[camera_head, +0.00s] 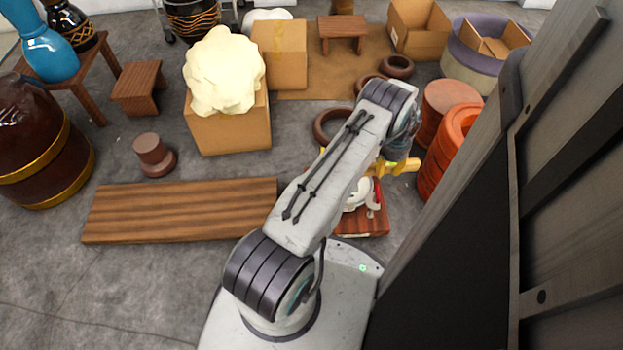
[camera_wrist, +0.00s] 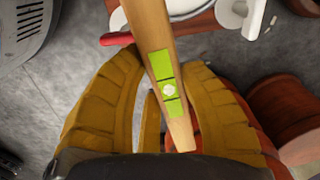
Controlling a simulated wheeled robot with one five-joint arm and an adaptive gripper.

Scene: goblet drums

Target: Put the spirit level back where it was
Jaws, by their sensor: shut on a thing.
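The spirit level (camera_wrist: 149,27) is a pale wooden bar with a bright green vial section. In the wrist view it runs from the top edge down between the ochre fingers of my gripper (camera_wrist: 160,85). My gripper is shut on it, and its upper end is cut off by the frame. In the head view my gripper (camera_head: 393,166) is at the end of my arm, above a low reddish wooden stand (camera_head: 368,224); the level is hard to tell apart from the yellow fingers there.
On the stand are a white item (camera_head: 357,193) and a red-handled tool (camera_wrist: 117,39). Orange-red drums (camera_head: 434,165) stand close to the right of my gripper. A dark ring (camera_head: 331,126) lies behind it. A wooden plank (camera_head: 180,210) lies left; bare floor surrounds it.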

